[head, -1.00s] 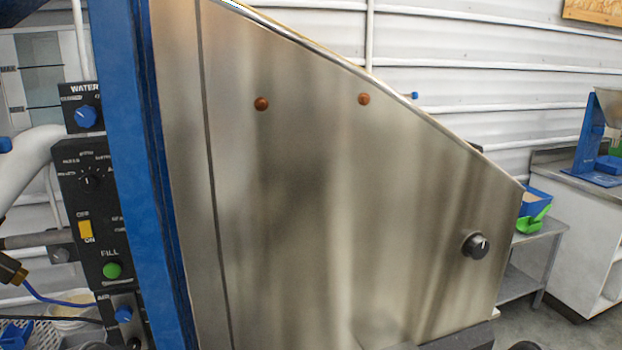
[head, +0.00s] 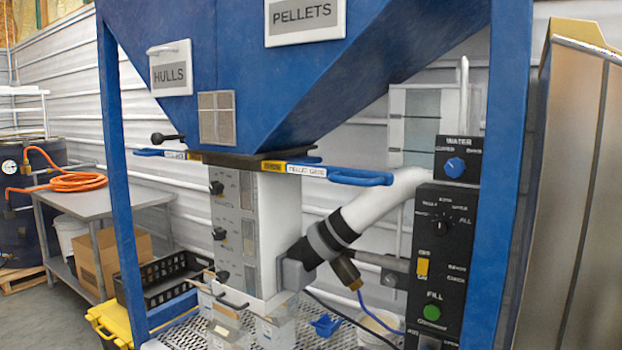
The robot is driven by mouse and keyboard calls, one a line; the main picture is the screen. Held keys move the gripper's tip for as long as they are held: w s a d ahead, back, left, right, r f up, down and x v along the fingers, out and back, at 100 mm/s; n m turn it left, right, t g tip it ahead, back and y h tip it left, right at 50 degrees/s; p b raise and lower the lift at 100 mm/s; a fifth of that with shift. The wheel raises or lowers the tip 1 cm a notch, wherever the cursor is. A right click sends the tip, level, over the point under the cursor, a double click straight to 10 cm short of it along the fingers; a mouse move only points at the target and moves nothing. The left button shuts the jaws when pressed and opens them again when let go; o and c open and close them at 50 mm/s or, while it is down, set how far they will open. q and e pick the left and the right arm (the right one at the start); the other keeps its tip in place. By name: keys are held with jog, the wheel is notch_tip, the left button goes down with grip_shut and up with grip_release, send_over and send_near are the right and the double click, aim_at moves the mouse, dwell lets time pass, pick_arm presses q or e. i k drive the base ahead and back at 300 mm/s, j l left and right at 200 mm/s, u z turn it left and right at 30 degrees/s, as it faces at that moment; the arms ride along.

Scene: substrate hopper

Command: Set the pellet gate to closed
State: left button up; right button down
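The pellet gate (head: 307,170) is a flat slide under the blue hopper, with a yellow and white strip lettered PELLET GATE. Its blue loop handle (head: 360,177) sticks out to the right, towards the black control panel. A similar gate with a blue handle (head: 150,152) sticks out on the left, its label too small to read. The hopper's right half carries a PELLETS sign (head: 305,20), its left half a HULLS sign (head: 171,68). I cannot tell the gate's position from its marking. Neither gripper is in view.
The blue frame posts (head: 499,160) stand either side of the hopper. A white pipe (head: 385,197) and the black control panel (head: 440,255) stand right of the gate. A metal table (head: 120,205) with an orange hose (head: 75,181) is at left. A steel cabinet (head: 580,200) stands at right.

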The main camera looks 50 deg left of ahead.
aim_at(297, 165)
jog(key=u, duration=1.45)
jog(key=j, duration=0.1)
